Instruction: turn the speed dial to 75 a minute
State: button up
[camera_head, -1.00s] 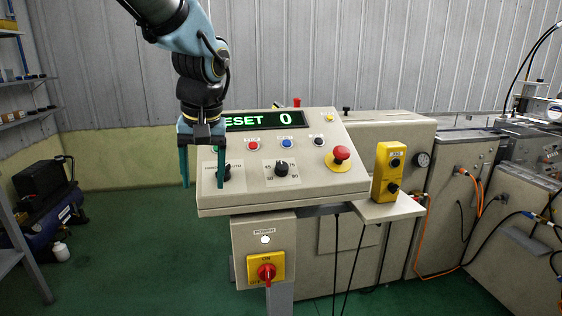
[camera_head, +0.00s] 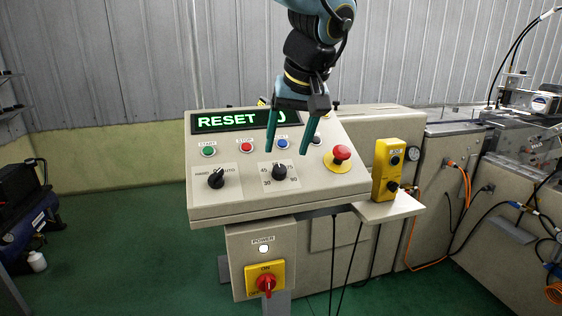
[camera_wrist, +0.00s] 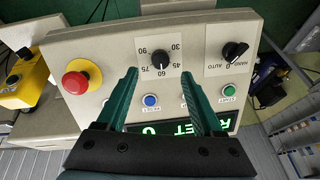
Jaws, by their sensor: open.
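The speed dial (camera_head: 279,172) is a black knob on the sloped control panel (camera_head: 220,204), with 30, 45, 60, 75 and 90 printed around it. In the wrist view the dial (camera_wrist: 160,60) lies just beyond my fingertips, and its pointer appears to face 60. My gripper (camera_head: 288,151) is open, its two green fingers pointing down just above and behind the dial. In the wrist view my gripper (camera_wrist: 160,76) has its fingers spread either side of the dial's line, not touching the knob.
The hand/auto knob (camera_head: 216,178) is left of the dial. Green, red and blue buttons sit behind, under a display (camera_head: 215,121) reading RESET. A red emergency stop (camera_head: 341,153) and a yellow control box (camera_head: 386,168) stand to the right. The red power switch (camera_head: 266,283) is below.

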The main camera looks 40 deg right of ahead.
aim_at(280, 169)
jog(key=p+x, duration=0.1)
jog(key=x, duration=0.5)
jog(key=shift+w+f, duration=0.1)
jog(key=shift+f, duration=0.1)
grip_shut()
dwell(0.3)
